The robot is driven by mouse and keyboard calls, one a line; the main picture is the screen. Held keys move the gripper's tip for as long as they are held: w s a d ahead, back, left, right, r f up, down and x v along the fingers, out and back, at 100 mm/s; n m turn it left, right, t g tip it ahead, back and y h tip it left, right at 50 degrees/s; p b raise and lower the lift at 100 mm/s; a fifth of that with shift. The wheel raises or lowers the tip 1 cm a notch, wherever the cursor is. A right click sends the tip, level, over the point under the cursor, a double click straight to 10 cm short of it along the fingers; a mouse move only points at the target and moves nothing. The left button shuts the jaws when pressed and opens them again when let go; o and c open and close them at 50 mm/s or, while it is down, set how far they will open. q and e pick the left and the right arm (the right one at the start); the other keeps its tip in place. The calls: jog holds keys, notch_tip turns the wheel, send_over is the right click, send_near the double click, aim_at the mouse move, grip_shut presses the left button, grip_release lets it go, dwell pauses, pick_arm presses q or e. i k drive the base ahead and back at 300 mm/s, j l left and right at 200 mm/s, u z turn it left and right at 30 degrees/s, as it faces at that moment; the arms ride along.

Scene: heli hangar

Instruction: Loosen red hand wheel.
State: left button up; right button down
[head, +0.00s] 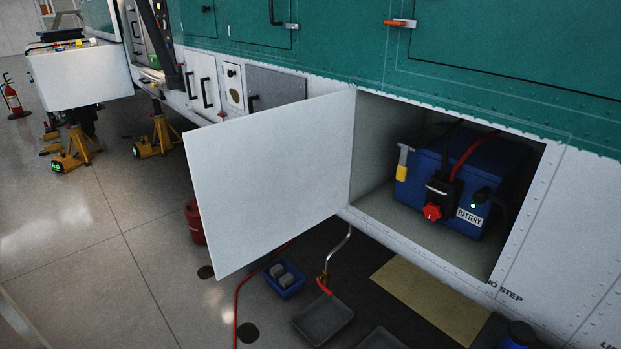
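The red hand wheel (432,212) is a small red knob on the front of a black connector (440,190). The connector sits on the front of a blue battery box (449,165) labelled "BATTERY", inside an open compartment in the helicopter's side. A red cable and a dark cable run up from near the connector. Neither of my grippers shows in the head view. How tight the wheel is cannot be told.
The white compartment door (270,180) stands open to the left of the opening. Below lie a blue bin (283,280), a grey tray (323,319) and a tan mat (430,300). Yellow jacks (72,150) and a fire extinguisher (13,97) stand at left.

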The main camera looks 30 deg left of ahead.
aim_at(432, 211)
jog(key=j+z, duration=0.8)
jog(key=j, duration=0.75)
jog(key=k+j+z, duration=0.15)
jog(key=j, duration=1.3)
jog(key=k+j+z, duration=0.15)
jog(key=j, duration=0.6)
jog(key=i, duration=0.05)
